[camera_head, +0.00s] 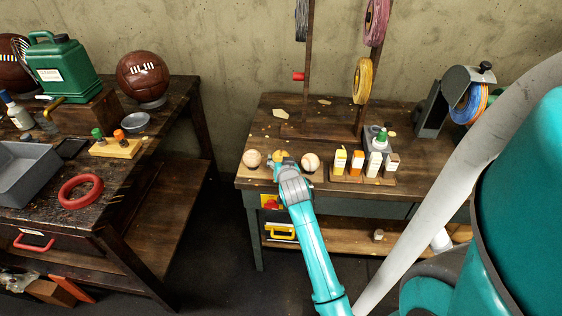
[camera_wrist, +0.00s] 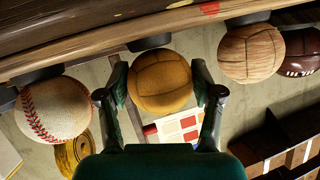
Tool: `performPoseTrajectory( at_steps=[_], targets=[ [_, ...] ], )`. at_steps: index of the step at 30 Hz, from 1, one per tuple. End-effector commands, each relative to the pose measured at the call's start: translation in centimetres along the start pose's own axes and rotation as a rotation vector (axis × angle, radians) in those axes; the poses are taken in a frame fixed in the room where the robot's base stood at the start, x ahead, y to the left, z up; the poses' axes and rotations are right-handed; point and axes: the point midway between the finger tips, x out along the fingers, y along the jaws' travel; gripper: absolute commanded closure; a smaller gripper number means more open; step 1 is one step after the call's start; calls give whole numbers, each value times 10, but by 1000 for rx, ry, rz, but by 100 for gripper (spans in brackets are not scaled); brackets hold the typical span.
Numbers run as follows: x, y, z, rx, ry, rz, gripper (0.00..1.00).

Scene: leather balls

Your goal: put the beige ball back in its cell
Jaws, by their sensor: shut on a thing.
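My gripper (camera_wrist: 161,98) is shut on a yellow-tan panelled ball (camera_wrist: 163,82), with one finger on each side of it. In the head view this ball (camera_head: 279,155) shows only partly behind my gripper, at the front of the right-hand table. The wrist view is upside down. In it, a dark holder (camera_wrist: 149,43) sits right against the ball's table side; I cannot tell whether they touch. A paler beige ball (camera_wrist: 252,53) rests at a similar holder on one side; in the head view it (camera_head: 251,159) is left of my gripper. A baseball (camera_wrist: 54,108) is on the other side.
The baseball (camera_head: 310,162) stands close to my gripper's right. Small bottles (camera_head: 357,162) stand in a tray farther right. A wooden stand (camera_head: 320,133) with rolls is behind. The left bench (camera_head: 125,200) holds a brown leather ball (camera_head: 143,76), with a gap between the tables.

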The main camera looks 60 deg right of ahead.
Motion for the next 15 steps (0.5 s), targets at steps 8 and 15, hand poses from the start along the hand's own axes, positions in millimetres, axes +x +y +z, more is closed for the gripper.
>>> performPoseTrajectory(
  at_steps=[8,15],
  targets=[
    [1,0,1,0,1,-1,64],
    [2,1,3,0,0,0,9]
  ],
)
